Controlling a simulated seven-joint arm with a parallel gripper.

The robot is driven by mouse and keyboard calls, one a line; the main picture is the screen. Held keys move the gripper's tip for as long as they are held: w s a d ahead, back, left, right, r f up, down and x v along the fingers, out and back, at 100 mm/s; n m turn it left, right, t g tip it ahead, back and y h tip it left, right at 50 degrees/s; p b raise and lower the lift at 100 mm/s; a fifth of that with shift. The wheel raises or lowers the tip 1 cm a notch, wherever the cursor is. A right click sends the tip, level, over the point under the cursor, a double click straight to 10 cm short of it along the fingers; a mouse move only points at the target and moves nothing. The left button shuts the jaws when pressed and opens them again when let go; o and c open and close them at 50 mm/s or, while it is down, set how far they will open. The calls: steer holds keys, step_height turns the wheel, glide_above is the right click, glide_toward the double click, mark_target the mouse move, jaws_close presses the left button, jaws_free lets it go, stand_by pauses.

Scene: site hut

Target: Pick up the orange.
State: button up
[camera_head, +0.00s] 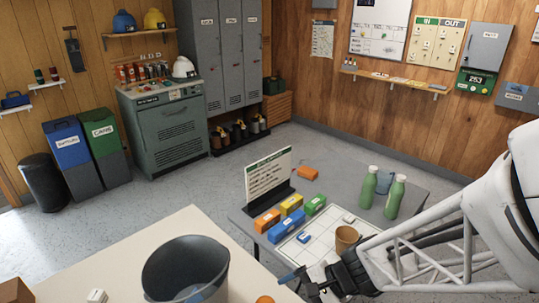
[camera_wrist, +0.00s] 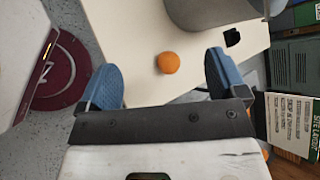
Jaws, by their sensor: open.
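The orange (camera_wrist: 168,62) is a small round fruit on the pale table top (camera_wrist: 130,30). In the wrist view it shows between and beyond my fingers, apart from both. In the head view the orange (camera_head: 265,299) is cut off by the bottom edge. My gripper (camera_head: 303,284) is open and empty, to the right of the orange in the head view. Its two blue fingers stand wide apart in the wrist view (camera_wrist: 161,72).
A grey bucket (camera_head: 150,272) stands on the pale table left of the orange. A second, grey table (camera_head: 410,183) behind holds coloured boxes (camera_head: 291,206), green bottles (camera_head: 394,198), a brown cup (camera_head: 346,240) and a sign (camera_head: 268,176).

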steer(key=w+f+m+t, duration=0.1)
steer(key=f+m+t, duration=0.1)
steer(key=f+m, duration=0.1)
steer(key=w+f+m+t+y, duration=0.1)
steer(key=f+m+t, duration=0.1)
steer(key=f+m, duration=0.2)
steer(key=w+f+m+t+y, duration=0.1)
steer(key=w+f+m+t, duration=0.1)
steer(key=f+m, duration=0.2)
step_height(320, 180, down, 3)
steer(key=shift+w+a+f+t, duration=0.1)
steer(key=shift+a+t, duration=0.05)
steer(key=shift+t, duration=0.15)
steer(key=shift+f+m, duration=0.35)
steer(key=shift+m, duration=0.05)
steer(key=shift+w, duration=0.1)
steer(key=shift+x, duration=1.15)
steer(key=shift+w+f, duration=0.1)
steer(key=shift+w+x, duration=0.2)
steer(key=shift+x, duration=2.3)
